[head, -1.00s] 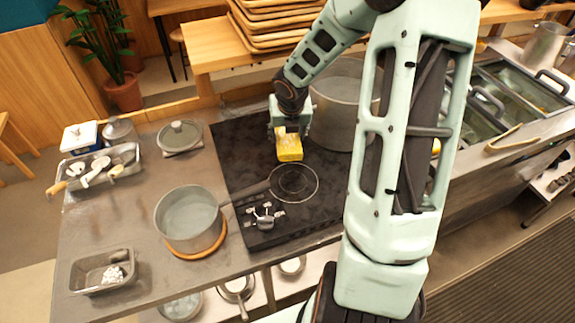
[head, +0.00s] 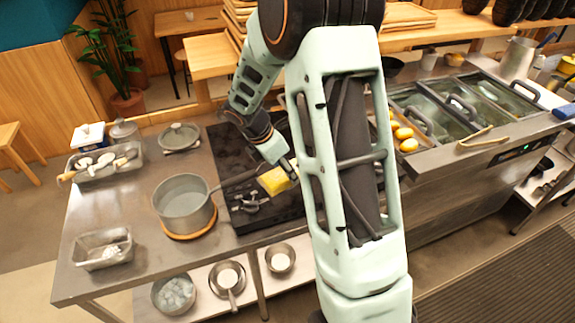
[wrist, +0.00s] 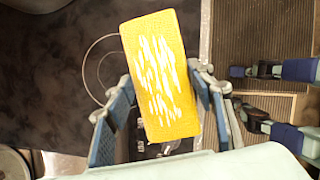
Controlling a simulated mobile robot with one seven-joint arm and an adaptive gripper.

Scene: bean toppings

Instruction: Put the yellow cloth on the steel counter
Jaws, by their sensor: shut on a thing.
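The yellow cloth (head: 275,181) is a folded rectangular block with pale streaks on top. My gripper (head: 288,172) is shut on it and holds it over the front part of the black cooktop (head: 228,150). In the wrist view the cloth (wrist: 160,75) sits between the two fingers of my gripper (wrist: 163,105). The steel counter (head: 135,205) runs left of the cooktop, with bare steel around the pot. My arm hides the right part of the cooktop.
A steel pot (head: 185,205) stands on an orange ring near the cooktop's left edge. A small tray (head: 90,255), a utensil tray (head: 80,170) and a lidded pot (head: 180,137) are also on the counter. Bare steel shows between them. Bowls (head: 228,280) sit on the lower shelf.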

